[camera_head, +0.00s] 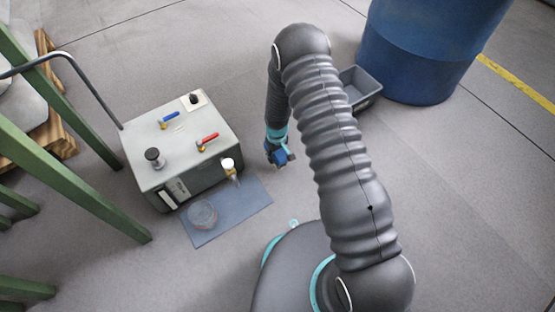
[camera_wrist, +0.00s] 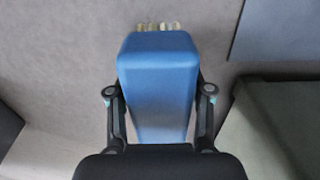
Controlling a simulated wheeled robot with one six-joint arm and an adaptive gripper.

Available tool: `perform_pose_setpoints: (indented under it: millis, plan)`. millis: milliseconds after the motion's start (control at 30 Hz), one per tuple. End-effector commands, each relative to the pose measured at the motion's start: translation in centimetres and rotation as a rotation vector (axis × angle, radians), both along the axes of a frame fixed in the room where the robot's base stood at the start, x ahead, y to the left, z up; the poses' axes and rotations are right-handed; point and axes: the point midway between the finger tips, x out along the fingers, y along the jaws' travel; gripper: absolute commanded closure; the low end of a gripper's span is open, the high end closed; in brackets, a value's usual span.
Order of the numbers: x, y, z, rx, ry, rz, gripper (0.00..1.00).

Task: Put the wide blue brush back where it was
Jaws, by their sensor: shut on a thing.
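My gripper (camera_wrist: 158,91) is shut on a wide blue brush (camera_wrist: 157,62). The blue body fills the gap between the two fingers, and a short row of pale bristles shows at its far end. In the head view the blue brush (camera_head: 282,156) hangs at the end of my arm, just right of the grey-green box. How high it is above the floor I cannot tell. My arm hides part of the floor behind it.
The box (camera_head: 175,175) has blue and red handles and a black knob on top. A blue-grey mat (camera_head: 245,205) bears a clear dish (camera_head: 203,213). A grey tray (camera_head: 363,84) and blue barrel (camera_head: 420,60) stand behind my arm. Green legs (camera_head: 75,185) are at left.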

Motion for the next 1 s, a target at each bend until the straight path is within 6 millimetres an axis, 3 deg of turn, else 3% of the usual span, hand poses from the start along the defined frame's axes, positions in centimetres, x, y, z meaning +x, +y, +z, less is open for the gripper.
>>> perform_pose_setpoints:
  millis: [233, 633, 667, 733, 767, 1000]
  plan:
    - [-0.1, -0.1, -3.3, -0.001, 0.001, 0.0, 0.82]
    - [0.0, 0.0, -3.9, 0.0, 0.0, 0.0, 0.82]
    - [0.0, 0.0, -3.9, 0.0, 0.0, 0.0, 0.47]
    - [0.0, 0.0, -3.8, 0.0, 0.0, 0.001, 0.3]
    - [0.0, 0.0, -3.8, 0.0, 0.0, 0.001, 0.24]
    - [0.0, 0.0, -3.8, 0.0, 0.0, 0.001, 0.24]
